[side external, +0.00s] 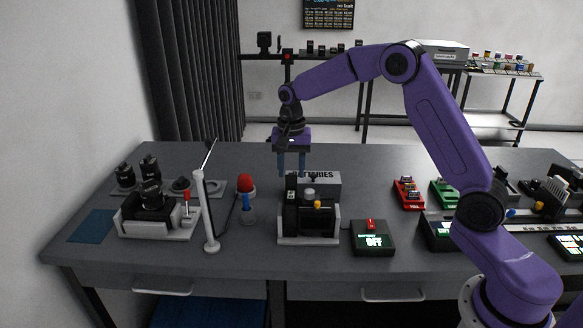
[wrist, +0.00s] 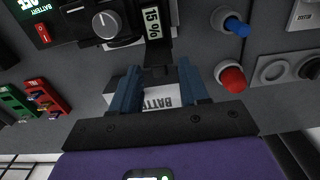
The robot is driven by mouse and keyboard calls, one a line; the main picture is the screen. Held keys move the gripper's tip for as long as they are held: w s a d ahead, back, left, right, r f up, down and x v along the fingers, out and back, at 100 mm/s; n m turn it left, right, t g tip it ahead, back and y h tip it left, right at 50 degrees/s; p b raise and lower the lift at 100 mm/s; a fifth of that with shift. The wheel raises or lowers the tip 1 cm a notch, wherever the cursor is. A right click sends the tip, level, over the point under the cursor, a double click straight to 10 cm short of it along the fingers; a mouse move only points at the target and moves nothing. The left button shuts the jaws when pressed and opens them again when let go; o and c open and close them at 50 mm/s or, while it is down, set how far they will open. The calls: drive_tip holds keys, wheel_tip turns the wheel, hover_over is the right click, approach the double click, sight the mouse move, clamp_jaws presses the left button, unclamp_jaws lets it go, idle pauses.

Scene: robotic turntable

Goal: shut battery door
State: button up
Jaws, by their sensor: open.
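A black device (side external: 309,222) with a grey knob and a yellow knob stands on a light base at mid-table. In the wrist view the device's grey knob (wrist: 105,24) and a "15%" label (wrist: 152,22) show at the top. A dark upright part (wrist: 157,54) below the label reaches toward the gap between my fingers. I cannot tell whether it is the battery door. A grey box marked "BATTERIES" (side external: 325,180) stands just behind the device. My gripper (side external: 291,173) points down, open, above the back left of the device, with the box below its fingers (wrist: 158,82).
A red-domed item (side external: 245,184) and a blue-handled item (side external: 248,208) stand left of the device. A white post (side external: 206,215) rises farther left. A battery switch box (side external: 372,238) is at the right, with red (side external: 407,194) and green trays beyond. The table behind the box is clear.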

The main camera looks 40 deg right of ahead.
drive_tip(key=c, duration=0.8)
drive_tip(key=shift+s, duration=0.1)
